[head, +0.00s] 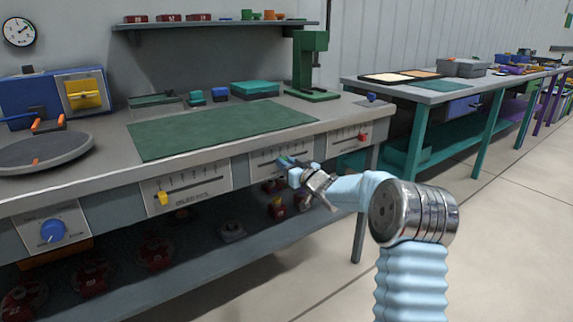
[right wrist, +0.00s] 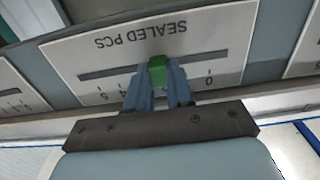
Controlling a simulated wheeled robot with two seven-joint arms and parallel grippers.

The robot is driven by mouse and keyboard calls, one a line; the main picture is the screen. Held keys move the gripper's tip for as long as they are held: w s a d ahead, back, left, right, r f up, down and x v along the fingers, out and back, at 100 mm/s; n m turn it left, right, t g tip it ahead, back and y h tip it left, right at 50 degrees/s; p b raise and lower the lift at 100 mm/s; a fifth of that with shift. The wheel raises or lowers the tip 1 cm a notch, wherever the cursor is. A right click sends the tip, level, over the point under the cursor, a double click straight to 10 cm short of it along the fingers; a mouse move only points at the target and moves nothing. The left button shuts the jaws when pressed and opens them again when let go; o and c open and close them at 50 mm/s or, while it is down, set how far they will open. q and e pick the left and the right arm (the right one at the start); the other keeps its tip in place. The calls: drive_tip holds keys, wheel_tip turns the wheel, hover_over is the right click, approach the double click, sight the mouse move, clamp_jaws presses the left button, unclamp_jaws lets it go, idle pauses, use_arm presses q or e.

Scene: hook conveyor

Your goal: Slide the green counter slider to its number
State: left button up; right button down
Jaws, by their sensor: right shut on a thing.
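The green counter slider (right wrist: 157,72) stands in a dark slot on a white panel (right wrist: 220,40) marked "SEALED PCS", which appears upside down in the right wrist view. It sits around the middle of the slot. The digits 0, 4 and 5 show; those near the slider are hidden by the fingers. In the head view the slider (head: 284,160) shows small on the bench-front panel (head: 267,157). My right gripper (right wrist: 157,90) is shut on the slider, one finger on each side. It also shows in the head view (head: 292,170). My left gripper is out of view.
A yellow slider (head: 162,198) is on the panel to the left, and a red slider (head: 362,137) on the one to the right. A blue knob (head: 53,230) is at far left. A lower shelf (head: 190,258) holds several parts. The floor in front is clear.

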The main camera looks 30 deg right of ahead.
sight(262, 165)
drive_tip(key=a+b, duration=0.1)
drive_tip(key=a, duration=0.1)
drive_tip(key=a+b, duration=0.3)
drive_tip(key=b, duration=0.1)
drive_tip(key=shift+s+a+f, duration=0.15)
drive_tip(key=shift+s+a, duration=0.1)
drive_tip(key=shift+a, duration=0.5)
drive_tip(key=c, duration=1)
unclamp_jaws()
